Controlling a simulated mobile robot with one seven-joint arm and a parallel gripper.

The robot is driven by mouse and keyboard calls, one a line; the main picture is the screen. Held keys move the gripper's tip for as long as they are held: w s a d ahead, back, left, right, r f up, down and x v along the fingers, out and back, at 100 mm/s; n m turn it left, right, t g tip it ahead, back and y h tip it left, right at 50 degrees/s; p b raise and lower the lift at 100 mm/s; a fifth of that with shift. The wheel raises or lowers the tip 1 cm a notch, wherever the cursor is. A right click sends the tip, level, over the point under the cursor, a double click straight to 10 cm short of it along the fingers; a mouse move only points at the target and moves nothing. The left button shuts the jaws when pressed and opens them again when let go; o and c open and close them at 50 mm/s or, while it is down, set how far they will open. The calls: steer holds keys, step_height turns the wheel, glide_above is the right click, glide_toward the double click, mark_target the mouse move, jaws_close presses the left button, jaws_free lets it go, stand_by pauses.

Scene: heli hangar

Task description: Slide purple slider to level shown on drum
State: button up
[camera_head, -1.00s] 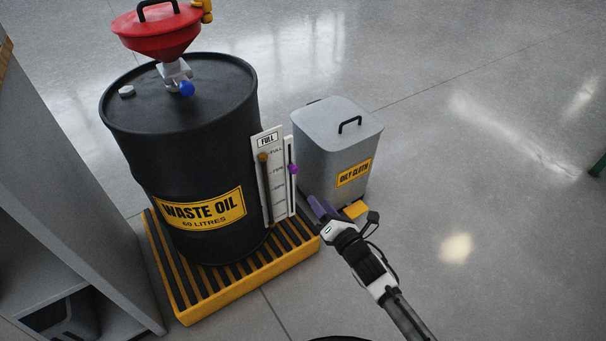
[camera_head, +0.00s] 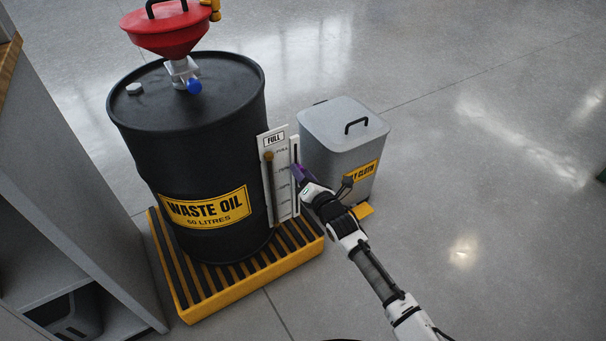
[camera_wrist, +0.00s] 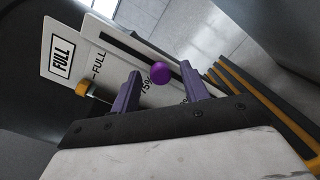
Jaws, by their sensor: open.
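The black drum (camera_head: 190,130) stands upright with a white level gauge (camera_head: 281,200) on its right side, marked FULL at the top. An amber-brown indicator sits high in the gauge's left tube (camera_head: 269,160); it also shows as an orange-brown end in the wrist view (camera_wrist: 84,89). The purple slider knob (camera_wrist: 161,75) is on the dark slot to the right of the scale, near the 75% mark. My gripper (camera_wrist: 157,90) is open, its purple fingers on either side of the knob and apart from it. In the head view my gripper (camera_head: 301,174) hides the knob.
A grey oily cloth bin (camera_head: 342,140) with a yellow pedal stands close to the right of the gauge and my gripper. The drum rests on a yellow slatted pallet (camera_head: 250,280). A grey shelf unit is at the left. The floor at right is clear.

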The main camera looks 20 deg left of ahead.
mark_target(296, 144)
steer(key=shift+w, duration=0.1)
steer(key=shift+c, duration=0.4)
jaws_close()
step_height(296, 144, up, 8)
steer(key=p, duration=0.3)
steer(key=shift+o, duration=0.4)
jaws_free()
steer(key=v, duration=1.3)
steer(key=shift+s+d, duration=0.3)
